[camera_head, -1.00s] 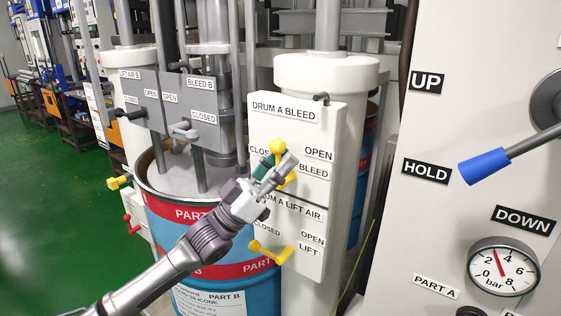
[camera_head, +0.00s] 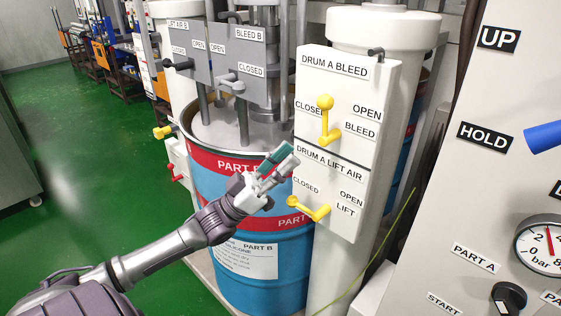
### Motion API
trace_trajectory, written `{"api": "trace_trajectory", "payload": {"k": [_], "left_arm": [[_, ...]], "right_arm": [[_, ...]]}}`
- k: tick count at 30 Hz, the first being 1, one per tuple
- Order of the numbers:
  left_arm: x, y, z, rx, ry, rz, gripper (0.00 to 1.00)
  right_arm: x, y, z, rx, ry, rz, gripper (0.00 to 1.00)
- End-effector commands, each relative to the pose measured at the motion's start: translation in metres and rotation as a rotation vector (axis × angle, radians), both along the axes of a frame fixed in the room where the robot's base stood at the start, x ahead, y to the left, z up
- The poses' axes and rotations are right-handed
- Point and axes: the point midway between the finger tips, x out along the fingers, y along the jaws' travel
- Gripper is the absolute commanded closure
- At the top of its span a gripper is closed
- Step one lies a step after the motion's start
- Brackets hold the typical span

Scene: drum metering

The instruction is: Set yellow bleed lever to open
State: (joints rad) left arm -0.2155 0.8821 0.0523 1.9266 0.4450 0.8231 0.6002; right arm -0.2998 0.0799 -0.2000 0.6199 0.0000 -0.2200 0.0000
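The yellow bleed lever (camera_head: 324,120) is on the upper half of the white Drum A panel (camera_head: 383,90). Its knob points up, between the CLOSED label on the left and the OPEN label on the right. My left gripper (camera_head: 292,155) is below and left of the lever, in front of the panel's left edge, and appears clear of the lever. Its teal and grey fingers lie close together with nothing visible between them; I cannot tell if they are fully shut. My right gripper is not in view.
A second yellow lever (camera_head: 310,210), labelled LIFT, is lower on the panel. A blue and red drum (camera_head: 262,260) stands behind my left arm. A grey panel (camera_head: 222,67) is at the upper left. A HOLD panel with a gauge (camera_head: 541,247) is at right. Green floor lies left.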

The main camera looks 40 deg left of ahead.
Motion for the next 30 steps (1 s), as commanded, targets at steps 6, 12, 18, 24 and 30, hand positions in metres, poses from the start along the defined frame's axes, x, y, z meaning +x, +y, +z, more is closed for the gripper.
{"api": "trace_trajectory", "payload": {"k": [6, 12, 18, 24, 30], "left_arm": [[-0.006, 0.004, -0.006, 0.0, -0.001, -0.001, 0.63], [-0.005, 0.004, -0.006, -0.001, -0.002, -0.001, 0.66], [-0.001, 0.019, -0.019, -0.199, -0.02, -0.189, 1.0], [0.0, 0.045, -0.029, -0.431, -0.063, -0.455, 1.0], [0.003, 0.043, -0.009, -0.46, -0.073, -0.494, 1.0]], "right_arm": [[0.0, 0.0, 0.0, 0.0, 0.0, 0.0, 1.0], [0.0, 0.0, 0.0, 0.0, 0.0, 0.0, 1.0], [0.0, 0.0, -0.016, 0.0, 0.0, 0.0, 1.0], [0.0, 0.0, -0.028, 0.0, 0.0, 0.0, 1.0], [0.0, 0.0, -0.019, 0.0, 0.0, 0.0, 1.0]]}}
